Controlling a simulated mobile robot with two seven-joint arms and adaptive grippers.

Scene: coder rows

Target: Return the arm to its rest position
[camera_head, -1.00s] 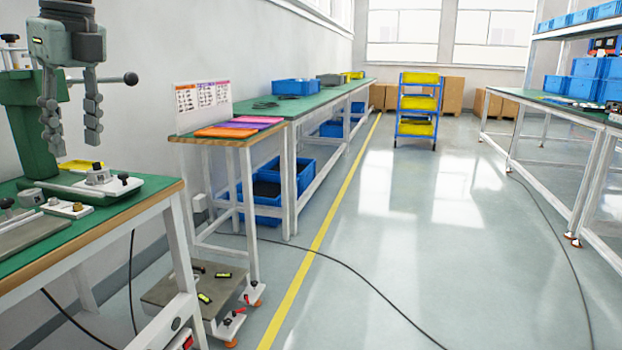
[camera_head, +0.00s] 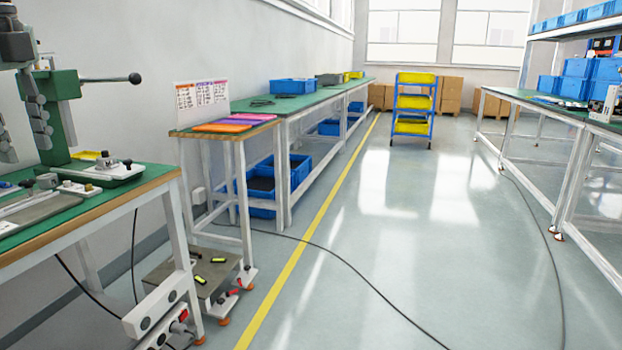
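My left gripper (camera_head: 22,128) hangs at the far left edge of the head view, pointing down. Its two fingers are apart and nothing shows between them. It is in front of a green press (camera_head: 62,100) with a black-knobbed lever on the near left workbench (camera_head: 95,212). The gripper's upper part is partly cut off by the frame edge. My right gripper is not in view.
A power strip (camera_head: 160,308) is at the near bench's side. A small table (camera_head: 215,133) with coloured folders stands behind it. A blue cart (camera_head: 413,110) with yellow bins stands far back. The right bench (camera_head: 560,115) borders open floor; a cable crosses it.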

